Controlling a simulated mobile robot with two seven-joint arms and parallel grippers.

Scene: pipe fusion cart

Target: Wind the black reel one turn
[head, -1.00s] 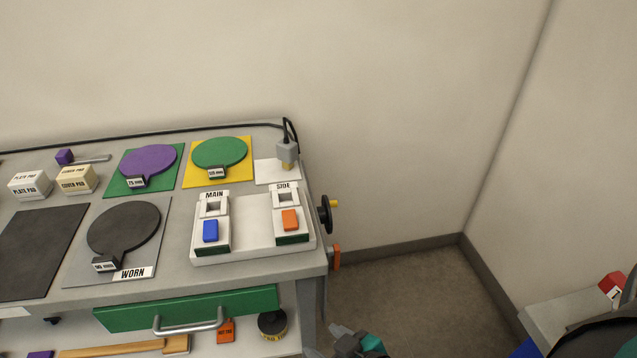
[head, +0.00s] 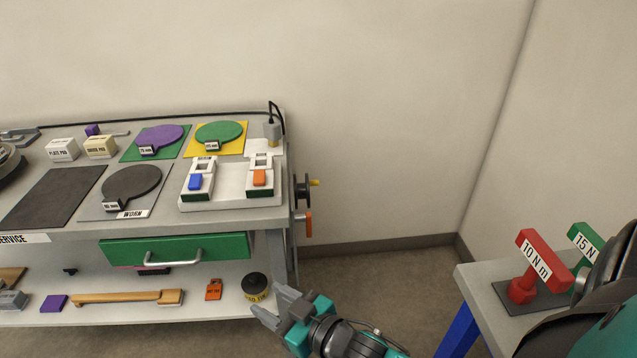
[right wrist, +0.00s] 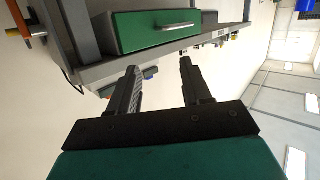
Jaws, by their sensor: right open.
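The reel cannot be made out clearly in that view. My left gripper is not in view.
An orange handle (head: 308,223) hangs just below the reel. A black-and-yellow round tin (head: 255,287) stands on the lower shelf near my right gripper. A side table (head: 478,292) with red and green torque tools stands at right. Floor between cart and table is clear.

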